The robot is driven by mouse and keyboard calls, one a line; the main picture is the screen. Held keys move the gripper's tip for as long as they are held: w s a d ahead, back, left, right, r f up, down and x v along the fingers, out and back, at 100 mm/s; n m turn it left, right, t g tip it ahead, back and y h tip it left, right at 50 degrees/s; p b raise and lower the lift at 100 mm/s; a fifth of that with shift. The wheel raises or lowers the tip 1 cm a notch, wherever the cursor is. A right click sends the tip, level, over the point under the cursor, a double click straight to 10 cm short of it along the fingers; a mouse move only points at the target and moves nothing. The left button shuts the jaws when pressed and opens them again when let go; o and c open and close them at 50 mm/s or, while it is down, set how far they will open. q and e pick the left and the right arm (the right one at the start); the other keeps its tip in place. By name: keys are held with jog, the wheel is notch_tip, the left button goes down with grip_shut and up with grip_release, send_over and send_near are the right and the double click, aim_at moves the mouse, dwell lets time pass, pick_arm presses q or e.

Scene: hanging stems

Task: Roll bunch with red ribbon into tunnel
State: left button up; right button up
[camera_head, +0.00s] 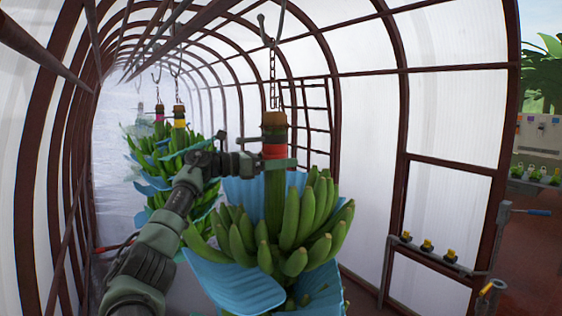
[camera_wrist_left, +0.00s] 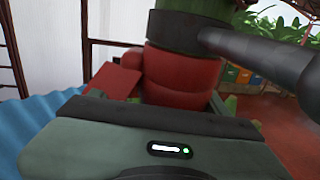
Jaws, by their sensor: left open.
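The near banana bunch (camera_head: 292,222) hangs upright from a chain and hook, with blue sheets tucked among its green fruit. A red ribbon (camera_head: 274,151) wraps its stem; it also shows in the left wrist view (camera_wrist_left: 180,75), below a dark band. My left gripper (camera_head: 277,150) is at the ribbon, its jaws open with the stem between or just beside them; contact is unclear. The tunnel (camera_head: 366,118) has dark hoops and white sheeting and runs back to the left, with mist at its far end. My right gripper is out of view.
A bunch with a yellow ribbon (camera_head: 180,123) and one with a magenta ribbon (camera_head: 159,117) hang farther back on the left. A ladder-like frame (camera_head: 316,125) stands behind the near bunch. A rail with small yellow-topped items (camera_head: 427,246) is at the right.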

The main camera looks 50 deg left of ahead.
pick_arm(q)
jog(key=shift+s, duration=0.1)
jog(key=shift+s+a+f+b, duration=0.1)
jog(key=shift+s+f+b, duration=0.15)
jog(key=shift+b, duration=0.15)
jog(key=b+v, duration=0.4)
jog(key=v, duration=0.2)
jog(key=shift+s+a+r, duration=0.1)
jog(key=shift+s+r, duration=0.05)
jog(key=shift+s, duration=0.15)
jog(key=shift+s+r, duration=0.1)
jog(key=shift+s, duration=0.2)
jog(key=shift+w, duration=0.15)
